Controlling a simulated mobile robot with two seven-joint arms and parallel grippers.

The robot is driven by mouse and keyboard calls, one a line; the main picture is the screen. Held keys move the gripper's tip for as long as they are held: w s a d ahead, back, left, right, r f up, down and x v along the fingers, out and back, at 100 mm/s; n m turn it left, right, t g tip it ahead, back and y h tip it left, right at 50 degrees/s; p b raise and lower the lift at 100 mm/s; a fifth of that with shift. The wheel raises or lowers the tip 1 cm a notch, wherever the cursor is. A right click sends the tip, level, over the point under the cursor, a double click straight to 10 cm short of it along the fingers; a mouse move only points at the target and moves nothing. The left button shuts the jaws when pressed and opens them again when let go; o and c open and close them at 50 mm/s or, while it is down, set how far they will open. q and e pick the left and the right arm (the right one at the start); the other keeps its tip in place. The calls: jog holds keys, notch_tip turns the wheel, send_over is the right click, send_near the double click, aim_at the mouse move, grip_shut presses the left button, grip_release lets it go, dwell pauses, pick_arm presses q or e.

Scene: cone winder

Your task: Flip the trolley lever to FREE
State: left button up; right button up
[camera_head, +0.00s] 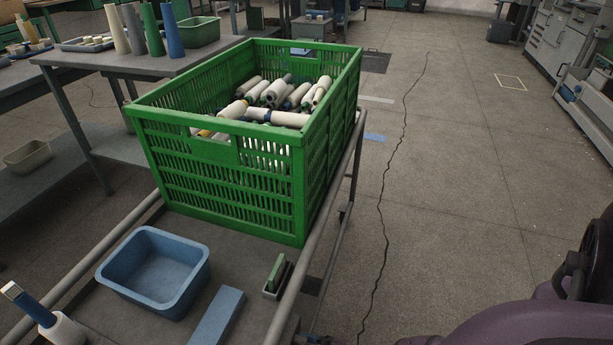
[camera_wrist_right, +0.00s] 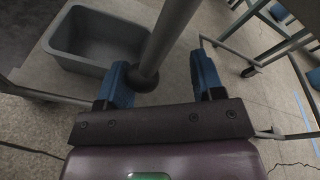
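The trolley (camera_head: 290,290) stands at the left of the head view, with tubular grey rails along its sides. A small green upright piece in a grey bracket (camera_head: 277,275) sits by its right rail and may be the lever; no FREE marking is legible. In the right wrist view my right gripper (camera_wrist_right: 162,78) is open, its two blue fingertips wide apart. A grey post (camera_wrist_right: 165,40) with a dark foot shows between the fingers; I cannot tell whether it is behind them. My left gripper is in neither view.
A green crate (camera_head: 220,190) of yarn bobbins, a blue tray (camera_head: 155,270) and a flat blue bar (camera_head: 217,317) are on the trolley. A table (camera_head: 130,65) with cones stands to the left. A grey bin (camera_wrist_right: 95,45) shows in the wrist view.

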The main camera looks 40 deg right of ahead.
jog(key=v, duration=1.2)
jog(key=shift+s, duration=0.25)
dwell(1.2)
dwell(0.5)
jog(key=v, duration=1)
jog(key=shift+s+d+p, duration=0.25)
jog(key=shift+s+p, duration=0.1)
jog(key=shift+p, duration=0.1)
